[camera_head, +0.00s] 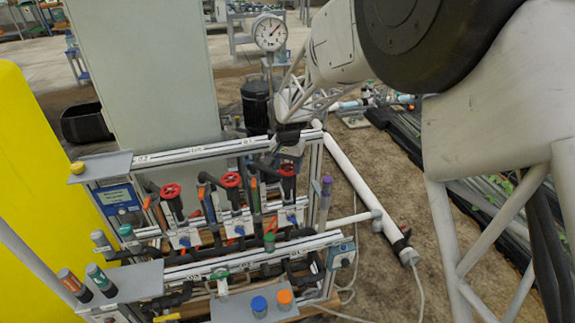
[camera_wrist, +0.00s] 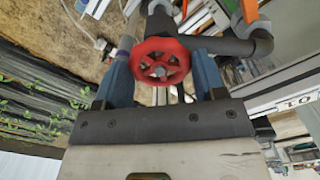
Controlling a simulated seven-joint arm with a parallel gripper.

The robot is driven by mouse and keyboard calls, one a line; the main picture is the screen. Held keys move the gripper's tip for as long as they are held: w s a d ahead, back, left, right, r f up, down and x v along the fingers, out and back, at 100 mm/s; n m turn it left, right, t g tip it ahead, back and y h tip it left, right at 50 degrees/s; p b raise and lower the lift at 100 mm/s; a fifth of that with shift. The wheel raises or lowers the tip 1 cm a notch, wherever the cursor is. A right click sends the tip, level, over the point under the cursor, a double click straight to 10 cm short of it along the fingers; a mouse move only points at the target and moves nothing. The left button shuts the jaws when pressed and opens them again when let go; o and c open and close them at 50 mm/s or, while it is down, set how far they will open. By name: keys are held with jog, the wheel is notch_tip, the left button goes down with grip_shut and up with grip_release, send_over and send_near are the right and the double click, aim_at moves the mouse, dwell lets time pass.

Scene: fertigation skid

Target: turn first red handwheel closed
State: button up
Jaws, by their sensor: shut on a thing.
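Three red handwheels stand in a row on the skid: a left one (camera_head: 171,191), a middle one (camera_head: 230,180) and a right one (camera_head: 287,170). My gripper (camera_head: 289,157) comes down from above onto the right handwheel. In the wrist view, a red handwheel (camera_wrist: 160,62) with spokes and a grey hub lies between the two blue fingers of my gripper (camera_wrist: 162,55). The fingers are shut on its rim from both sides. The wheel sits on a dark valve body and pipe (camera_wrist: 225,45). Its open or closed state cannot be told.
Orange-handled levers and dark pipes crowd the skid beside the wheels. A purple-capped tube (camera_head: 325,190) stands just right of the right wheel. A pressure gauge (camera_head: 269,33) rises behind. A grey shelf (camera_head: 235,306) in front holds blue-capped and orange-capped bottles.

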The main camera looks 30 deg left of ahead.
aim_at(288, 168)
jog(key=shift+m, duration=0.4)
jog(key=o, duration=0.9)
jog(key=shift+r, duration=3.9)
